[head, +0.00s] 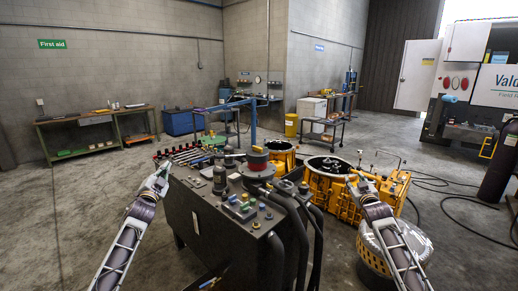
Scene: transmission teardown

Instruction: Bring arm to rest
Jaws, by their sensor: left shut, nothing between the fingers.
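My left arm comes in from the lower left, and its gripper (161,174) is shut and empty. It is in the air at the left side of a dark machine cabinet (215,215) and looks apart from it. My right arm comes in from the lower right. Its gripper (358,182) appears in front of the yellow transmission housing (328,193). It is small and mixed with the yellow parts behind it, so I cannot tell its jaw state or whether it touches them.
A round metal-topped drum (400,247) stands under my right arm. Workbenches (95,117) line the back left. Black cables (450,200) lie at the right. The left floor is clear.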

